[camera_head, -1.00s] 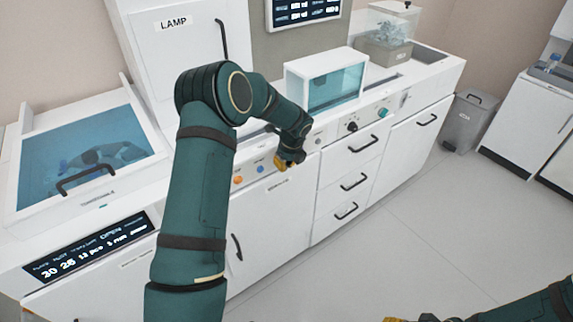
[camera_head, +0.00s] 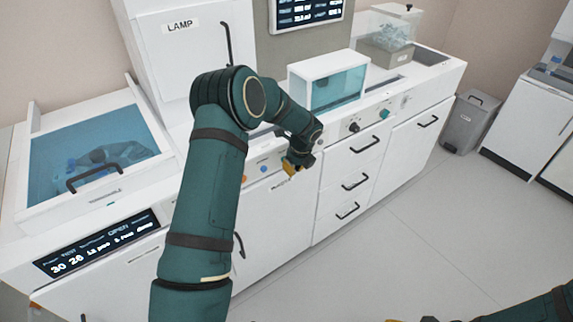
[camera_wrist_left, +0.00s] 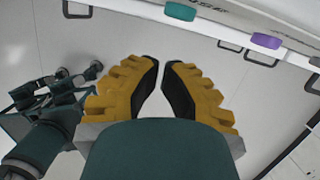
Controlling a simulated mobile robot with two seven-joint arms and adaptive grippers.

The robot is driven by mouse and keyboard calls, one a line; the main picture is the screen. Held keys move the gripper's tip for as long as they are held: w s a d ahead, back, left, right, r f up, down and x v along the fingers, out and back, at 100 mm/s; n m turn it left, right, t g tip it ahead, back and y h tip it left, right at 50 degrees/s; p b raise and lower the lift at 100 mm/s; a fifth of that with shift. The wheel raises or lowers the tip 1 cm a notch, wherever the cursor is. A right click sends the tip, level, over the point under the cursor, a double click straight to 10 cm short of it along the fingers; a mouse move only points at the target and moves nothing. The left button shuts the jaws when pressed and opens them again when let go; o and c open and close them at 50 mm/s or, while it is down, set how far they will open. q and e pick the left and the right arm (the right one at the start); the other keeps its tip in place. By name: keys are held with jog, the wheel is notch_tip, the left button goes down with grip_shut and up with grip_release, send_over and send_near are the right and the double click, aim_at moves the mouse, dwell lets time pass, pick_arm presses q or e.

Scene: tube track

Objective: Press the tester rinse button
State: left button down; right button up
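My left gripper (camera_head: 288,170) is in front of the counter's front panel (camera_head: 335,140), close to its lower edge. In the left wrist view the left gripper (camera_wrist_left: 161,62) has yellow fingers with black pads. Its tips are nearly together and nothing is between them. A teal button (camera_wrist_left: 180,11) and a purple button (camera_wrist_left: 267,41) show on the panel beyond the tips, apart from them. In the head view a blue button (camera_head: 263,168) is left of the gripper. Lettering near the teal button is only partly legible; I cannot tell which button is the rinse one. My right gripper (camera_head: 412,320) is cut off at the bottom edge.
A black knob (camera_head: 354,127) and a green button (camera_head: 384,114) are farther right on the panel. A teal-windowed tank (camera_head: 336,91) stands on the counter above. Drawer handles (camera_head: 354,182) stick out below. The floor (camera_head: 400,230) in front is clear.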

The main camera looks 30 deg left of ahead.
pick_arm(q)
jog(key=p+v, duration=0.1)
jog(key=v, duration=0.8)
jog(key=shift+r+p, duration=0.35)
jog(key=shift+r, duration=0.1)
jog(key=shift+d, duration=0.1)
